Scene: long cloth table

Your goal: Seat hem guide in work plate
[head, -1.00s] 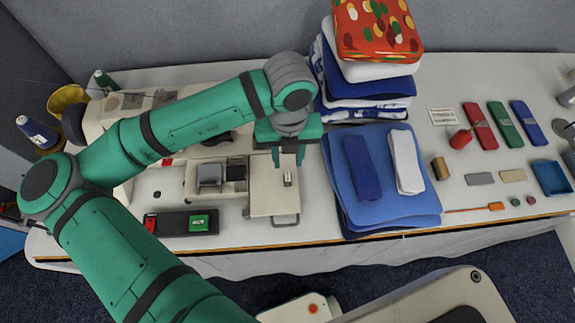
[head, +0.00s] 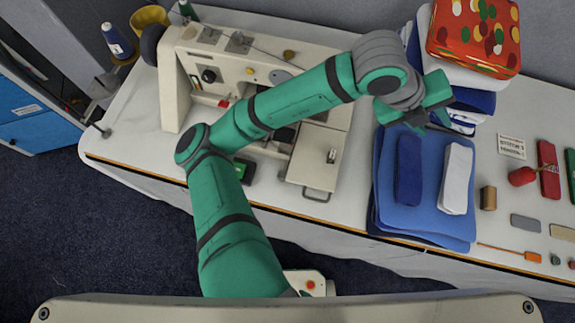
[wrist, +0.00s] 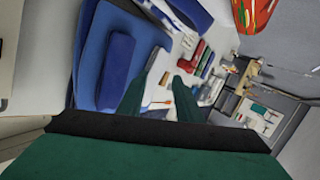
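The hem guide, a small pale metal piece (head: 332,156), is on the cream work plate (head: 312,172) beside the sewing machine. At this size I cannot tell how it sits in the plate. My gripper (head: 428,122) is apart from it, up and to the right, above the back of the blue cloth stack. In the wrist view its two green fingers (wrist: 168,75) stand apart with nothing between them. The hem guide does not show clearly in the wrist view.
The sewing machine (head: 180,85) stands left, partly behind my arm. The folded blue cloth stack (head: 385,215) carries a navy roll (head: 408,170) and a white roll (head: 457,178). A taller cloth pile (head: 490,82) with a red patterned top (head: 470,40) rises close beside my gripper.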

